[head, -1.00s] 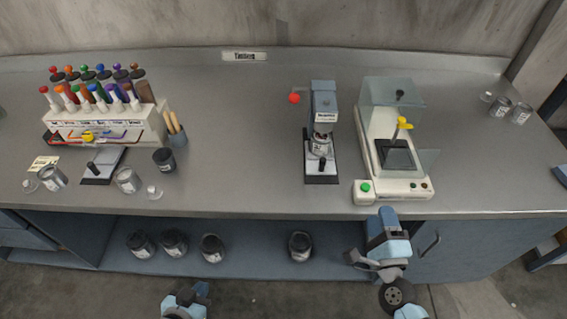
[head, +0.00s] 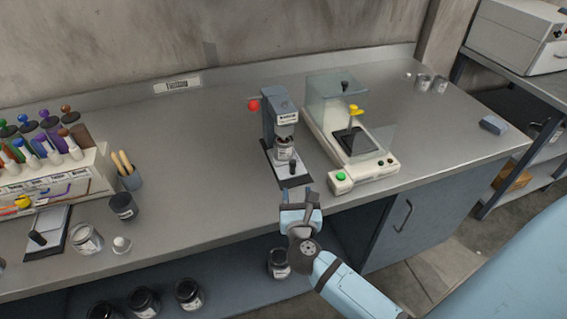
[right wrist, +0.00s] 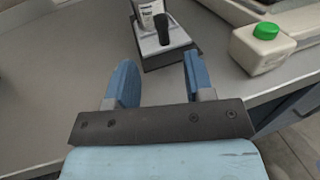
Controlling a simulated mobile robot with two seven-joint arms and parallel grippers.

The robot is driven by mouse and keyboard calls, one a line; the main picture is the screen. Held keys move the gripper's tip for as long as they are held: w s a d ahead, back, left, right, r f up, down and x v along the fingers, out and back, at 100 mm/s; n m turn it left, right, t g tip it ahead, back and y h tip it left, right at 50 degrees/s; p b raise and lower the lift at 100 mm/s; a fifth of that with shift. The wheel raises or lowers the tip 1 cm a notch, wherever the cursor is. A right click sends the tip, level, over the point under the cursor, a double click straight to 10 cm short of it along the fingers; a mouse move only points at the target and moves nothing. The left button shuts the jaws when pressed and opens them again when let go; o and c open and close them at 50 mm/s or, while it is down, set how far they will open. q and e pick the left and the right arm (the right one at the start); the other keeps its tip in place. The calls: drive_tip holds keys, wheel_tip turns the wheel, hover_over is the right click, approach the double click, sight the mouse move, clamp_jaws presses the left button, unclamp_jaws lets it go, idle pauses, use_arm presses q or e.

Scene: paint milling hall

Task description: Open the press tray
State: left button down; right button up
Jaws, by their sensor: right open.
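The press (head: 279,117) is a grey-blue machine with a red ball lever, standing near the front of the bench. Its flat tray (head: 290,180) lies at its foot with a black upright knob (head: 292,167). A labelled can (head: 283,150) stands under the press head. My right gripper (head: 300,193) is open and empty at the bench's front edge, just in front of the tray. In the right wrist view, the knob (right wrist: 163,29) and the tray's light plate (right wrist: 165,43) lie just beyond my open fingers (right wrist: 159,68), apart from them. My left gripper is not in view.
Right of the press stands a clear-hooded machine (head: 350,155) with a green button (head: 341,177). On the left are a pigment rack (head: 60,172), a cup (head: 130,178) and cans (head: 122,206). Open bench lies between the rack and press.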

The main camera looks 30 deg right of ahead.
sight(293, 165)
drive_tip(key=p+x, duration=0.1)
drive_tip(key=x, duration=1.1)
drive_tip(key=shift+w+d, duration=0.15)
drive_tip(key=shift+w, duration=0.1)
drive_tip(key=shift+f, duration=0.1)
clamp_jaws()
